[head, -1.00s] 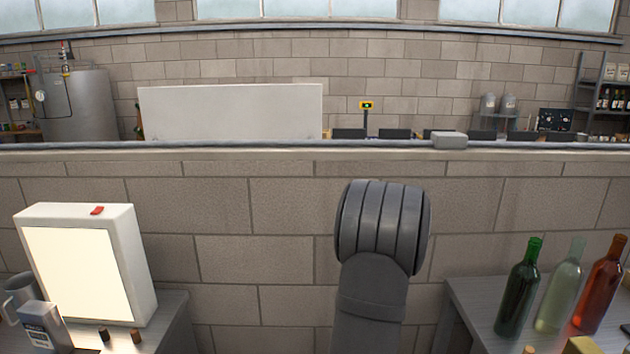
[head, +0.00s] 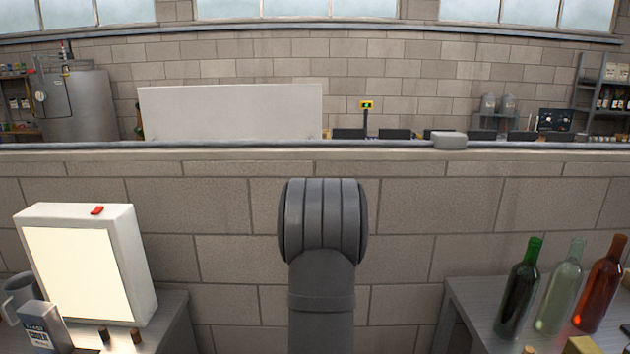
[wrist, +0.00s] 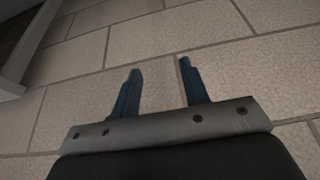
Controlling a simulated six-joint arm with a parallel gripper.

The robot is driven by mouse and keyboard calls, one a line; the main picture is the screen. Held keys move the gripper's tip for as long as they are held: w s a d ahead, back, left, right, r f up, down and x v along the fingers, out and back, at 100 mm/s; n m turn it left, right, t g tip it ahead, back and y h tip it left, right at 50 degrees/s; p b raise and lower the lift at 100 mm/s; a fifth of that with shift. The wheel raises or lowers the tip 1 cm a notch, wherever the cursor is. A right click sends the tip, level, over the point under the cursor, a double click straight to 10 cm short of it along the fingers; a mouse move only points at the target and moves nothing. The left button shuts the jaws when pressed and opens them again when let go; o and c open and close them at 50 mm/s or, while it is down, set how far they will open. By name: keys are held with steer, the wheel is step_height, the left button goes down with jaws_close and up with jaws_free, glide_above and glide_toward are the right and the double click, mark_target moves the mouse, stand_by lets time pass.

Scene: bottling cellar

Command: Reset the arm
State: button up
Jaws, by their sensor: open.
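My gripper (wrist: 160,78) shows in the wrist view with its two dark blue fingers apart and nothing between them. Behind the fingers there is only plain block wall or paving. In the head view, my grey arm stands upright in the middle, in front of the block wall (head: 430,205). The gripper itself is hidden in the head view. No object is in contact with the fingers.
At the left, a lit white panel box (head: 128,260) stands on a bench with a mug (head: 18,290), a labelled box (head: 45,328) and small corks. At the right, green (head: 518,290), pale (head: 560,290) and amber (head: 600,285) bottles stand on a grey table (head: 470,296).

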steer(key=s+a+n+y, duration=0.1)
steer(key=s+a+n, duration=0.1)
steer(key=a, duration=0.9)
steer(key=s+a+f+n, duration=0.1)
steer(key=s+a+n, duration=0.1)
steer(key=a, duration=1)
steer(key=shift+s+a+n+y, duration=0.15)
steer(key=shift+a+n+y, duration=0.2)
steer(key=shift+n, duration=0.25)
steer(key=shift+d, duration=0.1)
steer(key=shift+o, duration=0.7)
